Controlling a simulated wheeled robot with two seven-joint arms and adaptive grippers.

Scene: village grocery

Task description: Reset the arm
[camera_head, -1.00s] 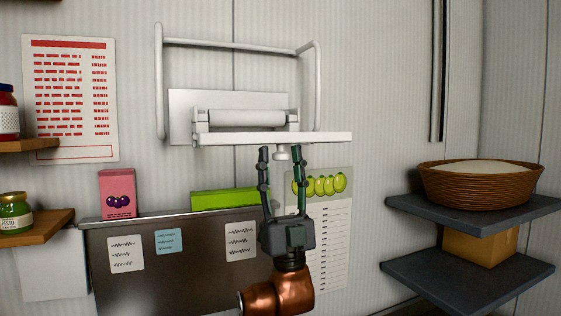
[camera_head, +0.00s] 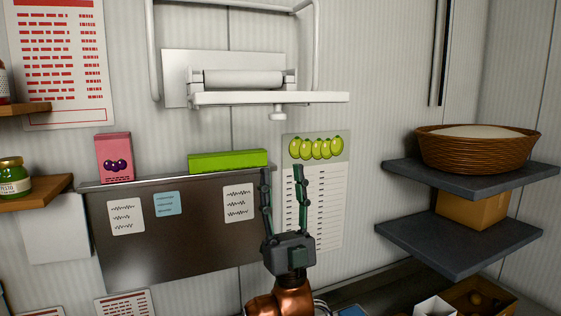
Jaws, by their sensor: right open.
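My right gripper (camera_head: 282,188) is in the lower middle of the head view, pointing up. Its two dark green fingers are apart with nothing between them. It stands in front of the dark metal panel's right edge and the grape chart (camera_head: 316,190). The white wall-mounted fixture (camera_head: 240,98), with a roller and a small knob (camera_head: 278,113) underneath, is above the fingertips and apart from them. My left gripper does not show.
A pink box (camera_head: 115,158) and a green box (camera_head: 228,161) stand on the dark panel's top ledge (camera_head: 140,183). Dark shelves (camera_head: 470,178) at right hold a wicker basket (camera_head: 478,152) and a cardboard box (camera_head: 470,210). A green-lidded jar (camera_head: 14,180) sits on a wooden shelf at left.

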